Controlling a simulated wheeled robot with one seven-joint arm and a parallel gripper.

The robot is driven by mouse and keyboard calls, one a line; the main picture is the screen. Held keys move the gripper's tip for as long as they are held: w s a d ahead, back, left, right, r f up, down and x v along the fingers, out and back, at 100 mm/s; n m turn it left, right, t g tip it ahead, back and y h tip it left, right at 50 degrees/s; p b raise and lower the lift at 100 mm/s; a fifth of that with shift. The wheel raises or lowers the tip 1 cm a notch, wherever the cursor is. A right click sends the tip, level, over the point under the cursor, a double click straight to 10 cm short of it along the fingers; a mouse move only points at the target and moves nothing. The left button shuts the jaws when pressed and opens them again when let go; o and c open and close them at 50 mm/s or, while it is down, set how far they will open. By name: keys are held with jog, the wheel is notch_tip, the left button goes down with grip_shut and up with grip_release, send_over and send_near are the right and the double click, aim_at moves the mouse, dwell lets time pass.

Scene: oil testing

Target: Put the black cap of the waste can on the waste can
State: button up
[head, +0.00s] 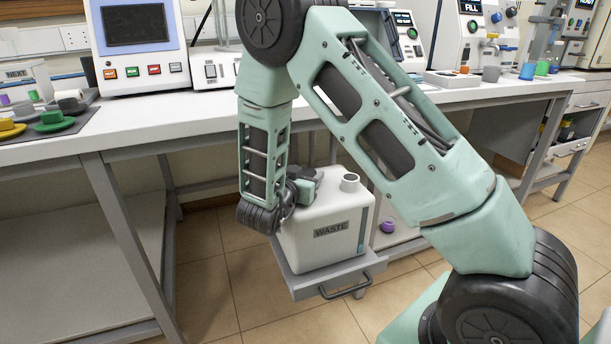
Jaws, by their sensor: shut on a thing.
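The waste can (312,246) is a white box-shaped container labelled WASTE. It stands upright on a small grey cart below the bench, in the middle of the head view. Its round white neck (350,183) stands uncapped on the top, towards the right. My gripper (308,182) is low over the can's top left side, just left of the neck. It is shut on a small dark thing, which looks like the black cap, mostly hidden by the fingers and wrist. I cannot tell whether it touches the can. No other black cap shows.
The white bench (150,127) runs above and behind the can, with machines along it. The grey cart (310,283) has a front handle. A small purple object (388,226) sits right of the can. Colored caps (52,121) lie at the far left.

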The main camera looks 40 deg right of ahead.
jog(key=shift+s+f, duration=0.2)
jog(key=shift+f, duration=0.55)
jog(key=o, duration=1)
jog(key=shift+s+a+f, duration=0.1)
jog(key=shift+c, duration=0.2)
jog(key=shift+r, duration=0.55)
jog(key=p+v, duration=0.2)
jog(key=v, duration=0.9)
jog(key=shift+a+r, duration=0.35)
jog(key=shift+r, duration=0.1)
